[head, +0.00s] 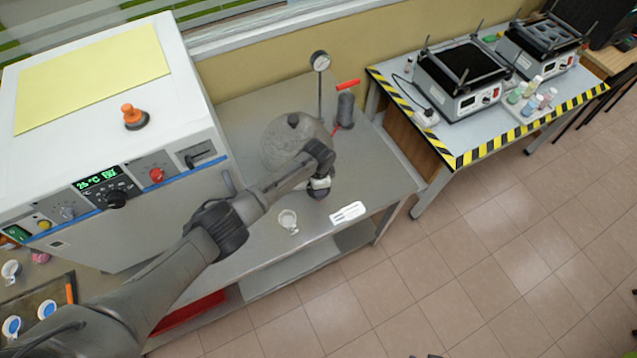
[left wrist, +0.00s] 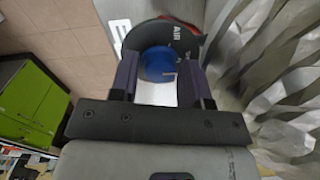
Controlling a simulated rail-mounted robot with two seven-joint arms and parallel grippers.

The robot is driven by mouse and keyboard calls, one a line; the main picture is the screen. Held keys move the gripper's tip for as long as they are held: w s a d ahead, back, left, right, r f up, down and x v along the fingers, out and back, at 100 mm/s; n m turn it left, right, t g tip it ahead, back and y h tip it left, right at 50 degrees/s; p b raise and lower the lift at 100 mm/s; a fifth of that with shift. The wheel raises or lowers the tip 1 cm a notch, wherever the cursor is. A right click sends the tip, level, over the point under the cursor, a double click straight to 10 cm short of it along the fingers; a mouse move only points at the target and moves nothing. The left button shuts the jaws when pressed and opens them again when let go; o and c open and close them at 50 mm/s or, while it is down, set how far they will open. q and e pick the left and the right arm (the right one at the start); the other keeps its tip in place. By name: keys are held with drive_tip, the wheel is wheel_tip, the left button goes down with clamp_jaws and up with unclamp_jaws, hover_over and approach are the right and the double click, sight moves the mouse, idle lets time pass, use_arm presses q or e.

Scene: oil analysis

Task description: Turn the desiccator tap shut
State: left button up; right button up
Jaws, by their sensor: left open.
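The glass desiccator (head: 284,150) stands on the grey bench, partly hidden by my left arm. In the left wrist view its faceted clear side (left wrist: 278,75) fills the right. The tap shows there as a blue round knob (left wrist: 158,63) in front of a dark dial (left wrist: 188,38) with a red edge and the letters "AIR". My left gripper (left wrist: 158,72) is open, with its two fingers on either side of the blue knob; I cannot tell whether they touch it. In the head view the left gripper (head: 319,187) is at the desiccator's front right, hiding the tap. My right gripper is not in view.
A gauge (head: 320,61) on a stand and a grey cylinder (head: 345,110) with a red handle are behind. A large white oven (head: 110,130) stands left; open floor is right.

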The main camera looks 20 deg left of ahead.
use_arm(q)
drive_tip(key=shift+r, duration=0.1)
wheel_tip(320, 180, up, 14)
drive_tip(key=shift+f, duration=0.2)
idle(0.3)
idle(0.5)
